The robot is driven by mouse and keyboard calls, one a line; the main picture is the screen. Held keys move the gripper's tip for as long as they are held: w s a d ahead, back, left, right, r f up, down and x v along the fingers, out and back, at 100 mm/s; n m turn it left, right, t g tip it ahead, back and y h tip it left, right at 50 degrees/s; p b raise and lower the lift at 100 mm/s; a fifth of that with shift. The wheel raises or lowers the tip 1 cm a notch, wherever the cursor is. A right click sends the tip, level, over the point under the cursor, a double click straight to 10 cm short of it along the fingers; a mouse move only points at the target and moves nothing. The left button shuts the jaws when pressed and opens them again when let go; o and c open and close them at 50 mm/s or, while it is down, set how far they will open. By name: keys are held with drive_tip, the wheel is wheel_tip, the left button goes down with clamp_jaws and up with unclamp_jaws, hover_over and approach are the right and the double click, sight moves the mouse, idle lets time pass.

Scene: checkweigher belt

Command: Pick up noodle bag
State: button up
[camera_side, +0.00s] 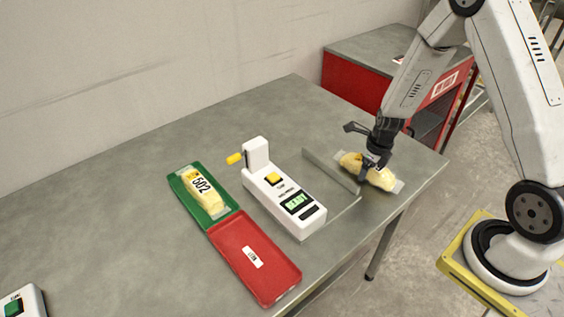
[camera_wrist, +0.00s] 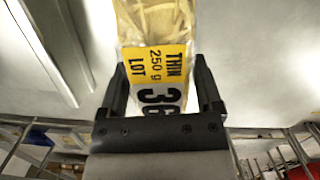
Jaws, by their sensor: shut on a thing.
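A noodle bag (camera_wrist: 152,20) with pale yellow contents and clear ends is between my gripper's fingers. Its yellow and white label reads THIN, 250 g, LOT and digits starting 36 in the wrist view; the rest is hidden by the gripper. In the side view this noodle bag (camera_side: 381,178) is at the right end of the table. My gripper (camera_side: 371,172) is shut on its middle from above. I cannot tell whether the bag touches the tabletop. Another noodle bag (camera_side: 207,199), marked 502, lies in the green tray (camera_side: 219,218).
A red tray (camera_side: 237,247) with a small label adjoins the green one. A white checkweigher (camera_side: 283,201) with a READY display and yellow button stands beside the trays. Thin grey rails (camera_side: 329,170) lie left of the held bag. The table's back left is clear.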

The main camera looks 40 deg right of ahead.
clamp_jaws()
drive_tip(key=shift+r, duration=0.15)
drive_tip(key=shift+r, duration=4.9)
drive_tip(key=shift+w+a+n, duration=0.1)
drive_tip(key=shift+n, duration=0.2)
